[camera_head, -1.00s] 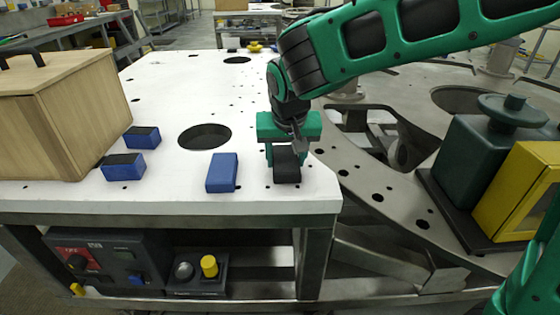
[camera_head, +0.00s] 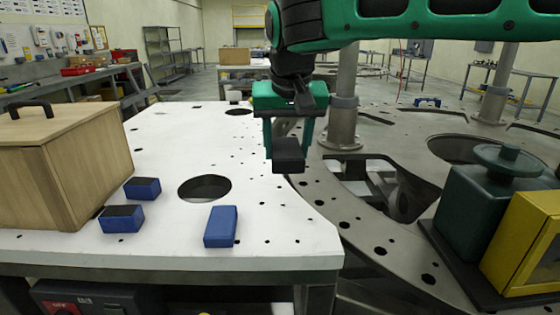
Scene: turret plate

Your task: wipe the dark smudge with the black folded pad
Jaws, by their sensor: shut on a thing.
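My gripper (camera_head: 289,133) is green and points down, its two fingers shut on the black folded pad (camera_head: 288,156). The pad hangs above the right edge of the white plate (camera_head: 290,225), apart from its surface. I cannot make out the dark smudge for sure; the plate shows several small dark spots and holes, and my arm and the pad hide part of the far side.
A blue block (camera_head: 221,226) and two blue blocks with dark tops (camera_head: 122,219) (camera_head: 143,188) lie on the plate. A wooden box (camera_head: 65,165) stands at left. A large hole (camera_head: 205,188) opens mid-plate. A dark green container (camera_head: 492,205) and a yellow box (camera_head: 525,245) stand at right.

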